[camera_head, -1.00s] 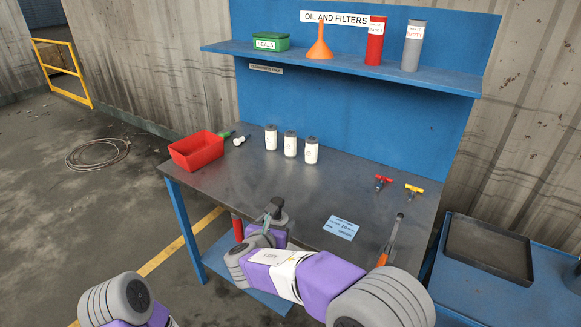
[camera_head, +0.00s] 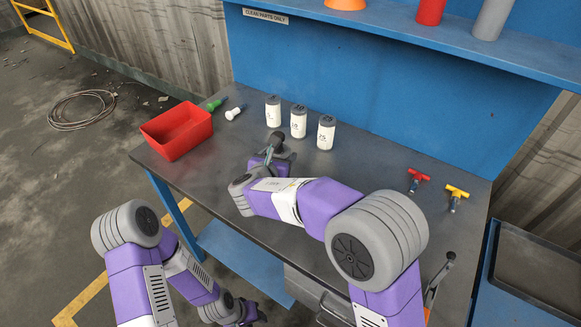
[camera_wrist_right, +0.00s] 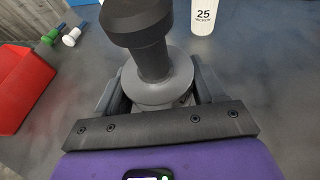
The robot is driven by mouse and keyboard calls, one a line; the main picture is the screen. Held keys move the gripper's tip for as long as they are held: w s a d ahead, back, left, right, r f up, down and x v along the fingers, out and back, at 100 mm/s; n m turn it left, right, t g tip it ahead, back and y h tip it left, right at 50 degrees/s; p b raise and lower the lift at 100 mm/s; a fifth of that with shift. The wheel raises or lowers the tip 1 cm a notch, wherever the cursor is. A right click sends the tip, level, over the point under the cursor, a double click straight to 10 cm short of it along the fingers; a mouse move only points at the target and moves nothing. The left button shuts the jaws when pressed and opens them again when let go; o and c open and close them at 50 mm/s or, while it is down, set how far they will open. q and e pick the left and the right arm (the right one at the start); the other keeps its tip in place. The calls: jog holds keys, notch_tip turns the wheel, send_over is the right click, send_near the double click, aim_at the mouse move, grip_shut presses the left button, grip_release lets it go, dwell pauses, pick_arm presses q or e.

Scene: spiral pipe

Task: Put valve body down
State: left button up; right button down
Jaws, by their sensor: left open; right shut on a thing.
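The valve body (camera_head: 276,145) is a dark grey part with a wide round flange and a stem topped by a black cap. My right gripper (camera_head: 268,163) is shut on it. In the right wrist view the valve body (camera_wrist_right: 154,50) stands between the two fingers (camera_wrist_right: 160,92), cap towards the far side, and its lower part is hidden. My left gripper (camera_head: 250,314) is low at the bottom, off the bench front, open and empty.
Three white bottles (camera_head: 298,122) stand just behind the valve body. A red bin (camera_head: 178,130) and green and white small tools (camera_head: 234,113) are at the left. Red and yellow T-handles (camera_head: 457,192) lie at the right. Bare bench top lies between bottles and T-handles.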

jog(key=f+b, duration=0.1)
jog(key=f, duration=0.2)
jog(key=shift+s+f, duration=0.2)
notch_tip(320, 180, down, 5)
jog(key=shift+w+f+b, duration=0.1)
jog(key=shift+b, duration=0.85)
jog(key=shift+c, duration=0.5)
grip_release()
jog(key=p+v, duration=0.2)
jog(key=v, duration=1)
jog(key=shift+p, duration=0.3)
